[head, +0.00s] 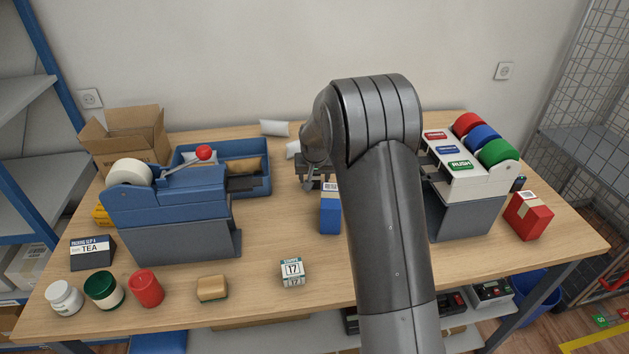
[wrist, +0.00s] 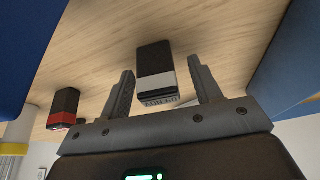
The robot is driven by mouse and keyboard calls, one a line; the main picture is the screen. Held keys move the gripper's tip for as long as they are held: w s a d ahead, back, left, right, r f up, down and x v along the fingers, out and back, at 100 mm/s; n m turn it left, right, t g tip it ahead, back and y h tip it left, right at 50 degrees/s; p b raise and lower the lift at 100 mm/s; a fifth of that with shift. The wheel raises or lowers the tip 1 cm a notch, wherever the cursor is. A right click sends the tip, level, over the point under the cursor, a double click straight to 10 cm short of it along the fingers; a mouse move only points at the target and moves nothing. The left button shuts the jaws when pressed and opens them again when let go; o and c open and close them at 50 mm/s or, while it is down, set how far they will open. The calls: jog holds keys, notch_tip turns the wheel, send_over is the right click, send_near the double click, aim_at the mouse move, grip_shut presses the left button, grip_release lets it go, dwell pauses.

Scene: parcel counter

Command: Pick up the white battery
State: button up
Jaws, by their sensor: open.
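The white battery (wrist: 154,82), a dark block with a white band, stands on the wooden table in the wrist view. My gripper (wrist: 160,68) is open, with one finger on either side of the battery in the picture. A gap shows between the battery and each finger; nothing is gripped. A similar dark block with a red band (wrist: 62,108) stands to the left in the wrist view. In the head view my gripper (head: 317,183) is low over the table's back middle. I cannot make out the white battery there; my arm covers part of that area.
A blue box (head: 330,213) stands close beside my gripper in the head view. A blue bin (head: 262,150) and a blue tape dispenser (head: 165,195) are to the left. A label-roll stand (head: 465,185) is to the right. The table's front middle is mostly clear around a calendar block (head: 292,272).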

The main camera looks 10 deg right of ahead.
jog(key=c, duration=1.1)
